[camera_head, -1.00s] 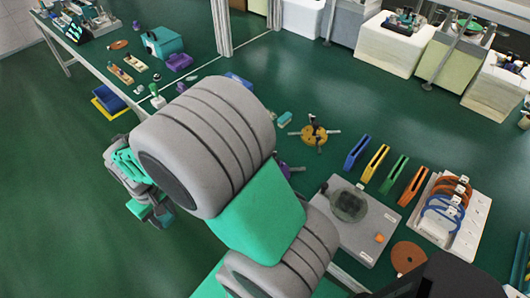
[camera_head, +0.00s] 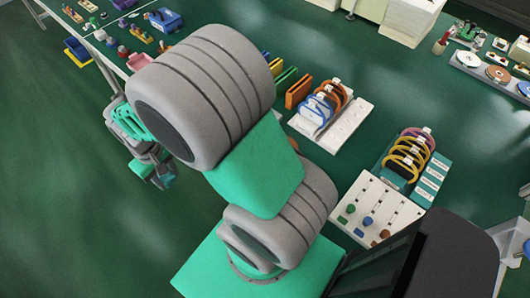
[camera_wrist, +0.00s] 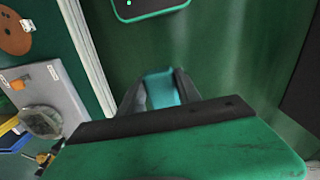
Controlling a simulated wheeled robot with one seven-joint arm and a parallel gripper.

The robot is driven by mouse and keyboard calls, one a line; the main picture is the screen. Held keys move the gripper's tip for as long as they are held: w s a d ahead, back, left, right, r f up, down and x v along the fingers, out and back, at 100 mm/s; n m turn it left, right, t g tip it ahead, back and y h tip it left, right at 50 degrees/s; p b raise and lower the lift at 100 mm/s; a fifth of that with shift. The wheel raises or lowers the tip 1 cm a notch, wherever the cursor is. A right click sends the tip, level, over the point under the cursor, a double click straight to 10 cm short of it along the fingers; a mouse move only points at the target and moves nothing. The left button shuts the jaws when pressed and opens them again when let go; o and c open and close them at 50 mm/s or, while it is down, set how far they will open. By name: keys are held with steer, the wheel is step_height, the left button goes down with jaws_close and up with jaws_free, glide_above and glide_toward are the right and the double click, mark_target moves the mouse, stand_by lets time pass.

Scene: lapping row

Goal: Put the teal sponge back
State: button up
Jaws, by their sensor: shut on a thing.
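My gripper (camera_wrist: 160,92) is shut on the teal sponge (camera_wrist: 162,88), which shows as a light teal block between the two dark fingers in the wrist view. The gripper holds it over the dark green floor, beside the bench edge. In the head view my gripper (camera_head: 152,172) hangs at the left, below my grey arm links and off the bench. A small teal patch at its end appears to be the sponge (camera_head: 167,180). My arm hides part of the bench behind it.
On the green bench stand a white rack with orange and blue rings (camera_head: 350,126), a teal rack with yellow rings (camera_head: 435,178) and a white slotted board (camera_head: 370,212). The wrist view shows a grey plate (camera_wrist: 60,85) near the bench edge.

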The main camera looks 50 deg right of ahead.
steer(key=s+d+m+b, duration=0.25)
steer(key=d+m, duration=0.35)
steer(key=d, duration=0.7)
steer(key=m+b, duration=0.2)
steer(key=m, duration=1.1)
glide_above(322, 162)
step_height(322, 162, down, 10)
steer(key=shift+a+r, duration=0.15)
step_height(322, 162, down, 3)
steer(key=shift+r+p, duration=0.2)
steer(key=shift+p, duration=0.25)
steer(key=shift+f, duration=0.45)
steer(key=o, duration=1.2)
steer(key=shift+r, duration=0.1)
